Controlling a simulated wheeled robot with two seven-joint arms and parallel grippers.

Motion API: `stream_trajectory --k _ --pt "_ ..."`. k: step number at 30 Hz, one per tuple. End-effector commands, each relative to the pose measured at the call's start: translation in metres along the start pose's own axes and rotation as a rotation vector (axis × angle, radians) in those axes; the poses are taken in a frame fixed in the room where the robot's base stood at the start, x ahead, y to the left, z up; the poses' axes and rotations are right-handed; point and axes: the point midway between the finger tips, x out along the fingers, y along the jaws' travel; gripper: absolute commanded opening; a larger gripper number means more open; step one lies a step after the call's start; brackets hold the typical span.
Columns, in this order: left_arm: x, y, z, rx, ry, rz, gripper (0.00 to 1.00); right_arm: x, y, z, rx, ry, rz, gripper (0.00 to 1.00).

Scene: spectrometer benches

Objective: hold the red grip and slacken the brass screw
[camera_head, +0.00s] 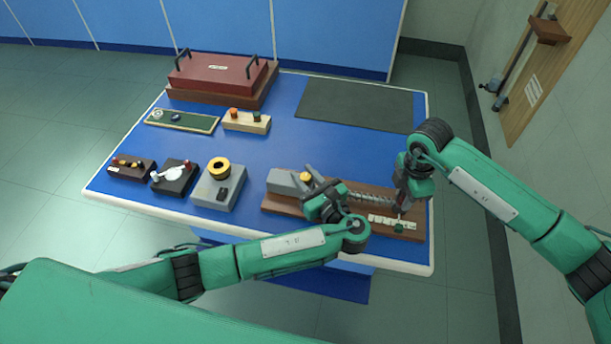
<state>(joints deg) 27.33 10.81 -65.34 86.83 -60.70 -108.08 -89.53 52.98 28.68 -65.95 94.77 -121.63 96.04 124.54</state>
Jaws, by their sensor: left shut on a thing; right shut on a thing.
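A long brown wooden base (277,204) near the table's front right carries a grey block (286,181), a coiled spring (370,198) and a white scale strip (388,221). A round brass screw head (306,177) shows beside the grey block. My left gripper (314,182) reaches in from the front and is shut at the brass screw, its fingers close around it. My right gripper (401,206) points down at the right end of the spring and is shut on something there. That is likely the red grip, which the gripper and wrist largely hide.
A red box with black handles (215,75) stands at the back left. Several small instruments, including a grey block with a yellow ring (218,190), stand left of the base. A dark mat (360,104) lies bare at the back right. Blue tabletop (290,140) is clear mid-table.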

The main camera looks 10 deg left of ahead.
Motion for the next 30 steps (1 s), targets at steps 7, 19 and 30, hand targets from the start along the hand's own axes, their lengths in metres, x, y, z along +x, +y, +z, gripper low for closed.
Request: stream_trajectory --k 7,19,30 --pt "0.002 0.0 0.002 -0.003 -0.004 0.002 0.06 0.0 0.0 0.001 0.002 -0.001 0.0 0.0" --pt "-0.001 0.0 0.001 -0.001 -0.001 -0.001 0.49 0.0 0.0 0.001 0.002 -0.001 0.0 0.0" --pt "-0.061 0.0 0.0 -0.002 0.004 -0.002 0.49 0.0 0.0 0.001 0.002 -0.002 0.0 0.0"
